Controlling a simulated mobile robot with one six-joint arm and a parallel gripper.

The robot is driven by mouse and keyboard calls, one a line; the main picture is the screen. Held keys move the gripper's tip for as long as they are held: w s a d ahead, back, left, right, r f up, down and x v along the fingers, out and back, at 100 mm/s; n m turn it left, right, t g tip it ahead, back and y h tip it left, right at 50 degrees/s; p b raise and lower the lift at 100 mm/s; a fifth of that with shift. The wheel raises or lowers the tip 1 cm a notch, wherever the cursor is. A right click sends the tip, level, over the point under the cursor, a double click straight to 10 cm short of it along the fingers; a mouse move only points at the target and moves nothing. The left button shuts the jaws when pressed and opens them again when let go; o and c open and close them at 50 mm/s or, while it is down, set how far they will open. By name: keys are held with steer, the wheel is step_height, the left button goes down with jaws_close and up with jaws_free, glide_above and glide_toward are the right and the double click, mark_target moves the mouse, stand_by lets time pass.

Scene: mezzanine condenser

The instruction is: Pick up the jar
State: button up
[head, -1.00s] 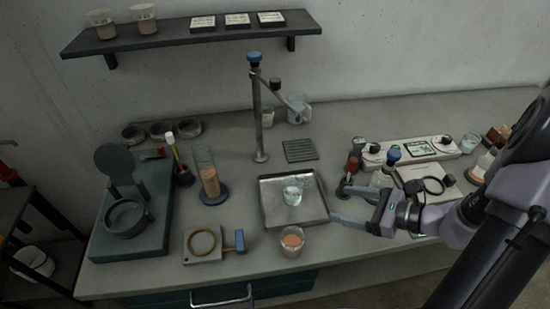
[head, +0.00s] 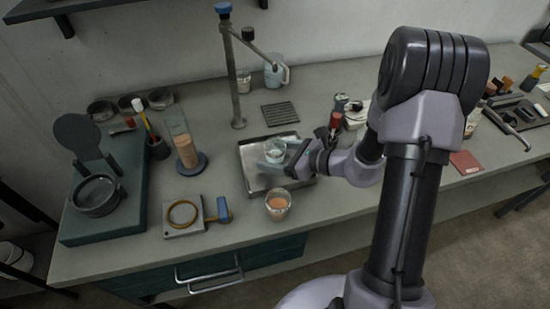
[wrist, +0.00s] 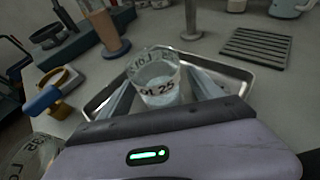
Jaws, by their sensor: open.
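A clear glass jar (head: 275,151) with pale contents stands upright in the metal tray (head: 249,181). In the wrist view the jar (wrist: 158,82) shows dark lettering on its side. My gripper (head: 277,156) is open, with one finger on each side of the jar. In the wrist view the gripper body hides the jar's base. I cannot tell whether the fingers touch the glass. A second clear jar (head: 278,205) with orange-brown contents stands on the bench just in front of the tray.
A tall cylinder (head: 187,151) on a round base and a plate with a yellow ring (head: 183,214) stand left of the tray. A tap column (head: 233,85) and a slatted drain (head: 280,113) lie behind it. Several bottles stand to the right.

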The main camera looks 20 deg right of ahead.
jaws_close()
steer(key=shift+r, duration=0.15)
